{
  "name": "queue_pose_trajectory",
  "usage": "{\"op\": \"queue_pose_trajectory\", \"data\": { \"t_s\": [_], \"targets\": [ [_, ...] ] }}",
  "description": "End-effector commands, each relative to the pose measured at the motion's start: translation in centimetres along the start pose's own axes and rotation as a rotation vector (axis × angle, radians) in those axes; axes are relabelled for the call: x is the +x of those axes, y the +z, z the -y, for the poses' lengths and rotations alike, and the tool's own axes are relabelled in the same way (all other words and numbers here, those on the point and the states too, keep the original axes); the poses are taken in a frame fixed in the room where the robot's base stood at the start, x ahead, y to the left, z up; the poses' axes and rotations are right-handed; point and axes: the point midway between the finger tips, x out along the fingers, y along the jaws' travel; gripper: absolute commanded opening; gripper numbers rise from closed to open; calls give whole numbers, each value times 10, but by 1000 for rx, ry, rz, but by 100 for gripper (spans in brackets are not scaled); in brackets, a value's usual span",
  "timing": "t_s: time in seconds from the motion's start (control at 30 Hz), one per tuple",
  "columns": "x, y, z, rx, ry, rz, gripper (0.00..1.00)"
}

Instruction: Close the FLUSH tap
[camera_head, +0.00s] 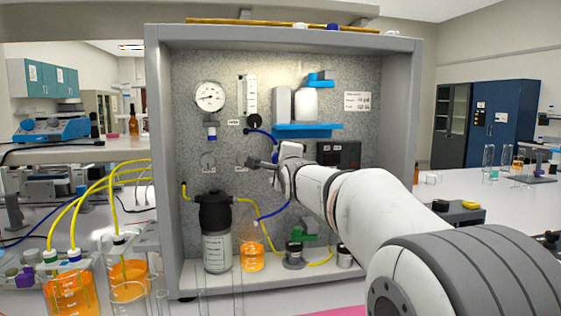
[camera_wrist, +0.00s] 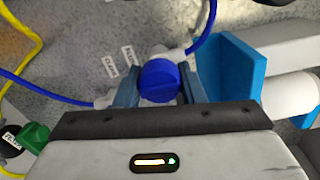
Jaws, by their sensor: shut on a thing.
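The tap with the round blue knob (camera_wrist: 159,84) is on the grey speckled panel. Blue tubing runs from it to the upper right and to the left in the wrist view. Two small white labels (camera_wrist: 120,60) are beside it, too blurred to read with certainty. My gripper (camera_wrist: 158,90) is shut on the blue knob, one finger on each side. In the head view my gripper (camera_head: 285,163) is at the panel's middle, and the knob is mostly hidden behind it.
A green handle (camera_wrist: 36,136) is at lower left in the wrist view. A black-capped bottle (camera_head: 217,235) and an orange beaker (camera_head: 252,252) stand below. The cabinet's side walls (camera_head: 398,120) flank the panel.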

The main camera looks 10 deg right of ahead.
Motion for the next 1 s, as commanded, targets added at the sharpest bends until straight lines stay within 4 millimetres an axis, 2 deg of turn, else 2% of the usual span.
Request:
{"op": "queue_pose_trajectory", "data": {
  "t_s": [0.07, 0.1, 0.37, 0.67, 0.77, 1.0],
  "targets": [
    [0, 0, -1, 2, 2, -1, 13],
    [0, 0, -1, 2, 2, -1, 37],
    [0, 0, 0, 1, 1, -1, 58],
    [-3, 0, 0, 0, -1, 0, 58],
    [-14, 0, 0, 0, -1, 0, 58],
    [-52, 0, 0, -1, -1, -1, 58]
  ]
}}
